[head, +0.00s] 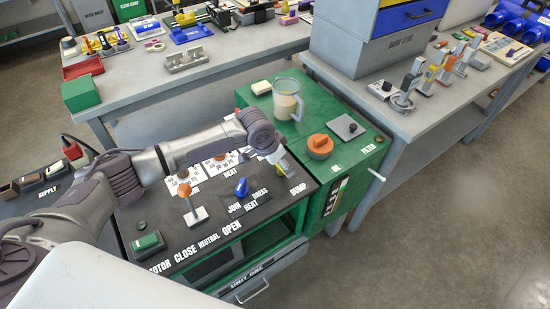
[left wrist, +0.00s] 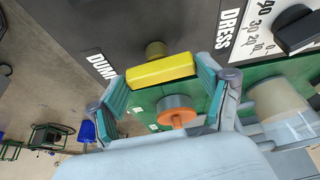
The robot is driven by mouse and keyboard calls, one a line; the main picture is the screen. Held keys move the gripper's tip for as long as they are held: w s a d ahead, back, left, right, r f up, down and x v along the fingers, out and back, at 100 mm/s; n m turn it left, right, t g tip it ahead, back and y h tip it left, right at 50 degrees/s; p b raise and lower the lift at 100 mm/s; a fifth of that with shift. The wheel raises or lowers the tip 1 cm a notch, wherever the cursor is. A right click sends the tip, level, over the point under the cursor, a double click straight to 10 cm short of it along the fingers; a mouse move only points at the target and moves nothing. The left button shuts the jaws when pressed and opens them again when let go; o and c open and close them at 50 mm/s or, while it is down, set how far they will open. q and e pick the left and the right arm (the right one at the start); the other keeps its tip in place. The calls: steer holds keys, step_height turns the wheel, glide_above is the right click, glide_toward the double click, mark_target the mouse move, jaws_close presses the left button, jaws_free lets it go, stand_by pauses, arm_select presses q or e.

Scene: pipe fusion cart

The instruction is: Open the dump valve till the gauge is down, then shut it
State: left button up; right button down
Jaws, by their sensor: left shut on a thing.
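The dump valve has a yellow bar handle (left wrist: 160,70) on a round brass stem (left wrist: 156,49), beside the DUMP label in the left wrist view. My left gripper (left wrist: 163,82) has its teal-padded fingers at the two ends of this handle and is shut on it. In the head view my left gripper (head: 281,163) is over the panel's right end, near the DUMP label (head: 298,188), and hides most of the handle. A white gauge plate with numbers (left wrist: 257,32) shows partly in the left wrist view; its reading cannot be told. My right gripper is not in view.
The black panel (head: 190,235) carries a blue knob (head: 242,187), an orange-topped lever (head: 185,192) and a green button (head: 148,241). A jug (head: 287,100) and an orange cap (head: 320,146) stand on the green top behind. Floor is clear at right.

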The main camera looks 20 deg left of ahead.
arm_select(q)
steer(key=shift+w+r, duration=0.1)
steer(key=shift+w, duration=0.05)
steer(key=o, duration=1.1)
steer(key=v, duration=1.2)
steer(key=shift+d, duration=0.1)
